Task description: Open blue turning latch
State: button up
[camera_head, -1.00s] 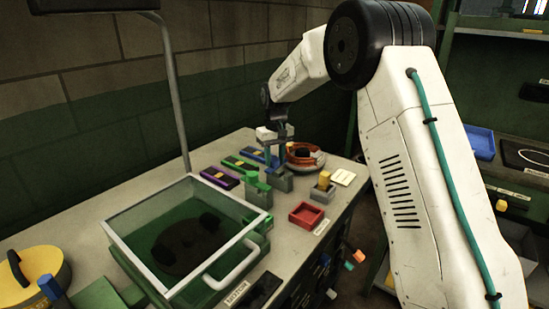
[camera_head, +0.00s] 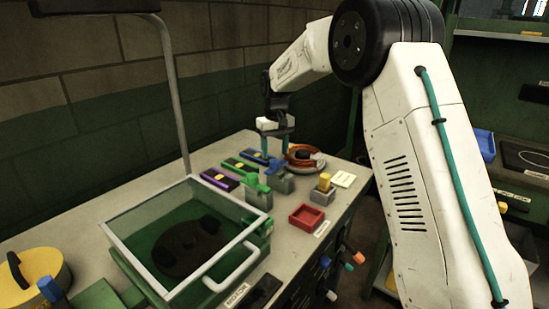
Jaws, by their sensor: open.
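The blue latch (camera_head: 276,165) sits on a small grey block (camera_head: 284,184) toward the far end of the workbench. My gripper (camera_head: 274,150) points down just above the blue latch, with its two fingers apart. The fingers partly cover the latch, and I cannot tell whether they touch it. Nothing shows held between them.
A green latch on a grey block (camera_head: 259,197) stands just left. Purple (camera_head: 220,179), green and blue bars lie behind. An orange ring (camera_head: 304,157) sits to the right, a red tray (camera_head: 306,216) in front. A clear-lidded box (camera_head: 150,207) fills the near bench.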

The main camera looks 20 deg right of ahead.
aim_at(275, 161)
notch_tip(275, 161, up, 4)
jog(key=shift+r, duration=0.1)
dwell(0.5)
jog(key=shift+s+f, duration=0.15)
jog(key=shift+f, duration=0.1)
jog(key=s+d+r+m, duration=0.1)
jog(key=s+r, duration=0.1)
jog(key=s, duration=2.2)
jog(key=s+d+r+m+t, duration=0.1)
jog(key=s+d+r, duration=0.1)
jog(key=s, duration=2.2)
jog(key=shift+s+r, duration=0.35)
jog(key=shift+r, duration=0.15)
